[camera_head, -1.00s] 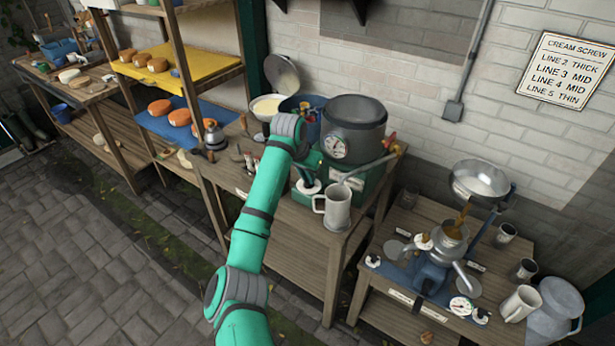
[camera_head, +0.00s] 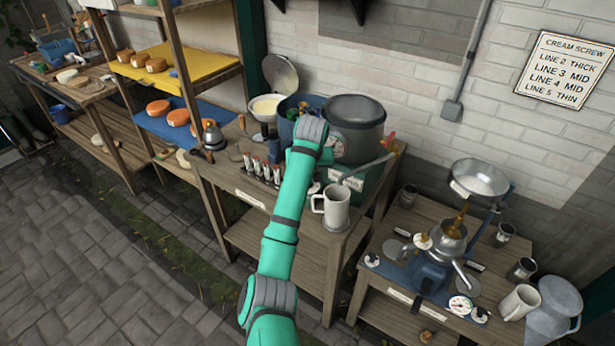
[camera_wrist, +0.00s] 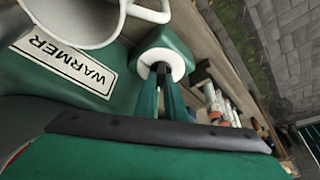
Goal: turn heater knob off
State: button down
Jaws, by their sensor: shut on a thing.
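The heater is a green box (camera_head: 368,185) with a "WARMER" label (camera_wrist: 66,58), under a grey pot (camera_head: 356,125). Its dark knob (camera_wrist: 162,69) sits on a round white dial (camera_wrist: 176,60) on the green front in the wrist view. My gripper (camera_wrist: 161,82) has its two green fingers shut on the knob from either side. The fingers cover part of the knob, so its setting cannot be read. In the head view my arm hides the gripper and most of the knob.
A pale mug (camera_head: 336,206) stands close beside the knob, on the wooden table; it also shows in the wrist view (camera_wrist: 92,18). Several small bottles (camera_head: 262,172) stand left of my arm. A lower table (camera_head: 385,290) with a separator (camera_head: 436,268) stands to the right.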

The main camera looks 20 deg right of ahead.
dwell(0.4)
jog(key=c, duration=1.8)
grip_release()
jog(key=v, duration=1.1)
jog(key=shift+d, duration=0.1)
